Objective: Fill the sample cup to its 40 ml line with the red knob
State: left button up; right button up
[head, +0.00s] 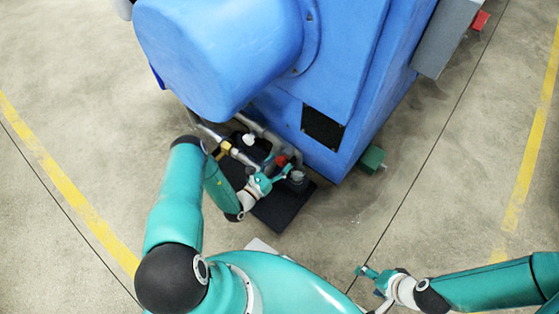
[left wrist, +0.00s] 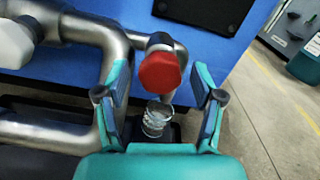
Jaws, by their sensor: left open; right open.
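The red knob (head: 282,160) sits on the metal pipework of the blue machine; in the left wrist view the knob (left wrist: 160,72) is large and centred. My left gripper (head: 277,179) is open, and in its wrist view its fingers stand on either side of the knob with gaps, apart from it. The clear sample cup (left wrist: 155,118) stands below the knob, and shows small in the head view (head: 297,176). Its fill level and 40 ml line are too small to read. My right gripper (head: 370,278) is open and empty, low over the floor, far from the machine.
The blue machine (head: 340,60) fills the upper middle. Steel pipes (left wrist: 110,45) run left of and behind the knob. A black tray (head: 272,214) lies under the pipework. A green box (head: 372,159) is beside the machine. Floor at right is clear.

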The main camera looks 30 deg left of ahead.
pick_arm(q)
jog(key=s, duration=1)
jog(key=shift+s+a, duration=0.35)
jog(key=shift+a, duration=0.05)
